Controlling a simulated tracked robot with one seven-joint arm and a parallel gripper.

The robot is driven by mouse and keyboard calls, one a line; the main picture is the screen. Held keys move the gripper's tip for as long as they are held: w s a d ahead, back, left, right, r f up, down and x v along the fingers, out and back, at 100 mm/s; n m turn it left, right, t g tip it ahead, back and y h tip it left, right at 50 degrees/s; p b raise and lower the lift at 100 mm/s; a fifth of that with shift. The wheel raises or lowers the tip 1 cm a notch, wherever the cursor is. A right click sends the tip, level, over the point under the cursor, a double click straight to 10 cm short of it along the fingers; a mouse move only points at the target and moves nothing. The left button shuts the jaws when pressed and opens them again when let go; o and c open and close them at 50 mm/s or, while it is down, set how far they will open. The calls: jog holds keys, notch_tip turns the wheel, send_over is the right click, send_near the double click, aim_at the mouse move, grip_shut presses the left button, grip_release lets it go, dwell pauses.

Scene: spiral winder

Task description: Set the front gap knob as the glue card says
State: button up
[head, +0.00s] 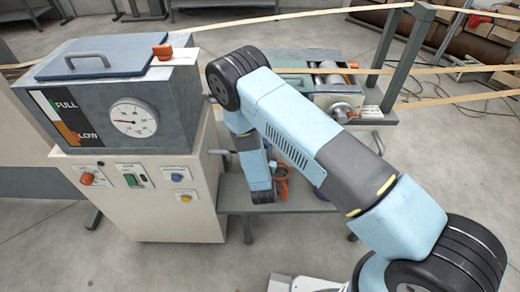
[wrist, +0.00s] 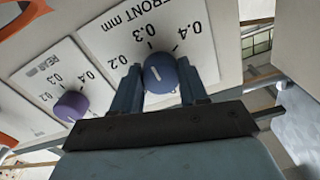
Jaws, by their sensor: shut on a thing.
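The front gap knob (wrist: 160,73) is a blue round knob on a white plate marked FRONT mm (wrist: 112,36) in the wrist view. The plate has the marks 0.2, 0.3 and 0.4. A short white line on the knob slants up and left, roughly between 0.2 and 0.3; its exact setting is hard to read. My gripper (wrist: 160,78) is shut on this knob, one finger on each side. In the head view my arm hides the knob and the gripper. I cannot make out a readable glue card in either view.
A purple rear knob (wrist: 71,105) on its own plate sits left of the front one in the wrist view. In the head view a grey glue tank (head: 170,98) with a dial stands on a white cabinet (head: 135,205). A winder table (head: 345,95) is behind my arm.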

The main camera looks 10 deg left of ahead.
jog(key=shift+a+f, duration=0.1)
dwell(0.4)
jog(key=o, duration=1.1)
jog(key=shift+c, duration=0.2)
jog(key=v, duration=1.3)
jog(key=shift+s, duration=0.4)
